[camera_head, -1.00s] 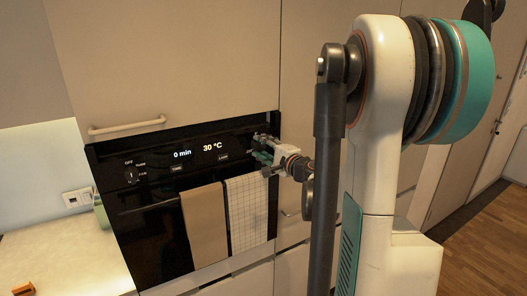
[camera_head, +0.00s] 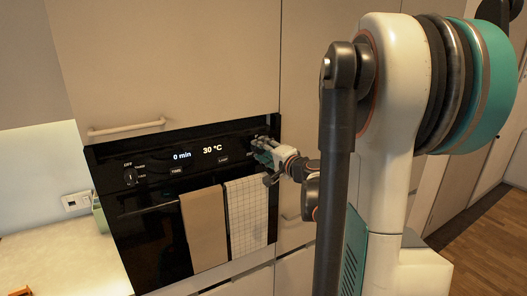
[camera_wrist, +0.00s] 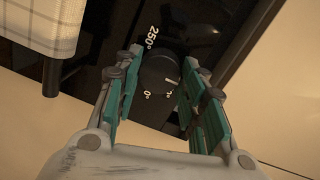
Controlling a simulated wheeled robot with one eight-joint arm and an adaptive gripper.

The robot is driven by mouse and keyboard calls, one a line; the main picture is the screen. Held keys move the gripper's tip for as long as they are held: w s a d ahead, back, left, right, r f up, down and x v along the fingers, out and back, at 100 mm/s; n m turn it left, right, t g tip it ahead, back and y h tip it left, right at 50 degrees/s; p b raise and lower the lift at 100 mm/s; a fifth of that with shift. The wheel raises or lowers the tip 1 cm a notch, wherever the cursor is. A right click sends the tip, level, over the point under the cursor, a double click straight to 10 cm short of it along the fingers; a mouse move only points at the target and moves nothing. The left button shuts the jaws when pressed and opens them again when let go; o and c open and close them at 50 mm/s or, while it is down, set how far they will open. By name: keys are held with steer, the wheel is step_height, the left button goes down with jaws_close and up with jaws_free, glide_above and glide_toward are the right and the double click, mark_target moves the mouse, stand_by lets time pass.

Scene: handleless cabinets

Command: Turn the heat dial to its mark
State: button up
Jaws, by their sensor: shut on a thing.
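The heat dial (camera_wrist: 157,74) is a round black knob on the oven's black control panel. In the wrist view it sits between my gripper's (camera_wrist: 162,72) two teal-lined fingers, which are shut on it. A pale pointer line shows at the dial's lower right edge. "250°" is printed above the dial and "0°" below it; another small mark lies near the pointer, too small to read. In the head view my gripper (camera_head: 264,148) is at the panel's right end and hides the dial.
A brown towel (camera_head: 204,228) and a checked towel (camera_head: 247,215) hang on the oven handle just below the panel. Another dial (camera_head: 130,176) is at the panel's left end. A cabinet handle (camera_head: 127,127) is above; a counter (camera_head: 65,260) stands at the left.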

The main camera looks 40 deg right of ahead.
steer(key=o, duration=1.1)
steer(key=shift+c, duration=0.2)
steer(key=s+a, duration=0.2)
steer(key=s, duration=0.9)
steer(key=shift+s+r, duration=0.4)
